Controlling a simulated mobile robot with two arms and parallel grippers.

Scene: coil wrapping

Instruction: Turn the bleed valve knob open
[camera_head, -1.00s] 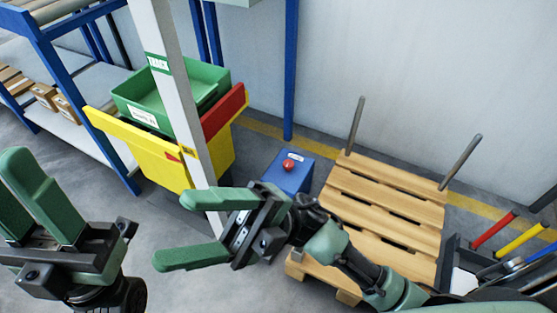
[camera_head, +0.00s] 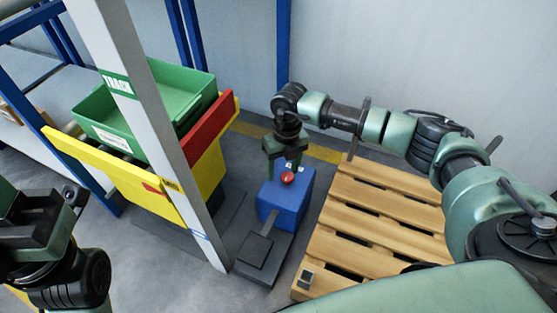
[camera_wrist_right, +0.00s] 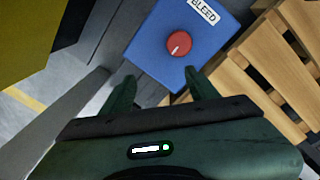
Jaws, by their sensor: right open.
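The red bleed valve knob (camera_head: 287,178) sits on top of a blue box (camera_head: 292,201). In the right wrist view the round knob (camera_wrist_right: 178,44) has a white pointer line, and a "BLEED" label (camera_wrist_right: 203,10) is beside it. My right gripper (camera_head: 283,172) points down over the box, close to the knob. In the right wrist view its two fingers (camera_wrist_right: 160,74) are apart with nothing between them, and the knob shows beyond the tips, slightly right of centre. My left gripper (camera_head: 42,215) is partly cut off at the left edge; its jaw opening is unclear.
A dark foot pedal (camera_head: 262,255) is on the floor in front.

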